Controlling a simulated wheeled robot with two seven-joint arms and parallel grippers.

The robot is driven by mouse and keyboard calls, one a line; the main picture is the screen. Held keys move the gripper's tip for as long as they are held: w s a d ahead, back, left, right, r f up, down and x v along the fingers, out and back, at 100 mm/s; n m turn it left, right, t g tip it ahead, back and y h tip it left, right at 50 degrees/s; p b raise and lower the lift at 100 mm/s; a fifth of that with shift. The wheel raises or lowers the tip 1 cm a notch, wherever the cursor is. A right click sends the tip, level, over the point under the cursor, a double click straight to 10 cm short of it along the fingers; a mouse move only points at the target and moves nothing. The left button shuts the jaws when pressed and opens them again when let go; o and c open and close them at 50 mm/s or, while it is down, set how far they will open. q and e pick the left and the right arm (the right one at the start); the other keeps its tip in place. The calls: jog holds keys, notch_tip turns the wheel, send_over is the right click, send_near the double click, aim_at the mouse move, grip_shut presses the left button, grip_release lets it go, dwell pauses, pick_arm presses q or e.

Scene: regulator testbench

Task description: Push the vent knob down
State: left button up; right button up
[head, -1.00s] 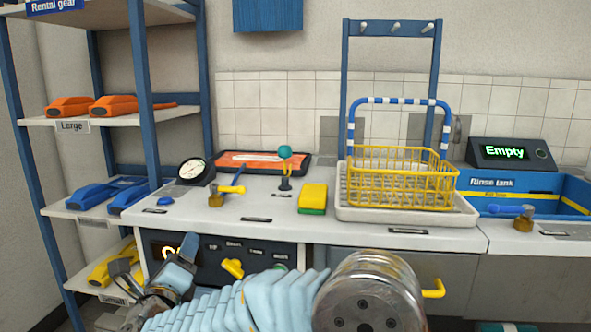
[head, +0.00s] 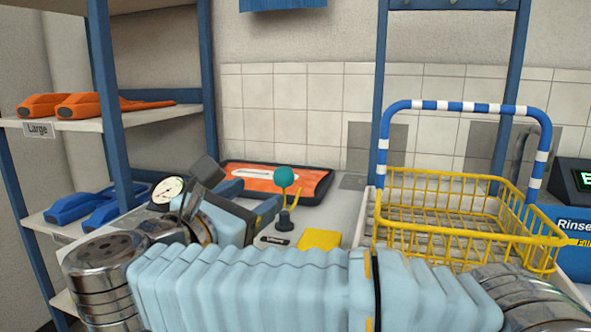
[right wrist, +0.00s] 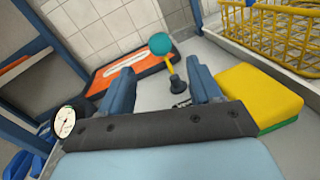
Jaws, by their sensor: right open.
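The vent knob (head: 284,176) is a teal ball on a thin yellow stem that rises from a small black base on the counter. It stands upright in the head view, and in the right wrist view the ball (right wrist: 160,43) shows beyond my fingertips with its stem leaning. My right gripper (head: 250,200) is open and empty, just left of the knob in the head view. In the right wrist view, the black base sits between the open fingers (right wrist: 160,68), seemingly beyond them. I see no contact. My left gripper is not in view.
An orange tray (head: 318,199) lies behind the knob, and a pressure gauge (head: 166,191) stands to the left. A yellow and green sponge (right wrist: 258,97) is at the right. A yellow wire basket (head: 450,232) stands farther right. Shelves (head: 85,121) are at the left.

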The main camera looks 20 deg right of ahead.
aim_at(290, 175)
jog(key=p+x, duration=0.2)
jog(key=x, duration=1)
jog(key=shift+d, duration=0.1)
grip_shut()
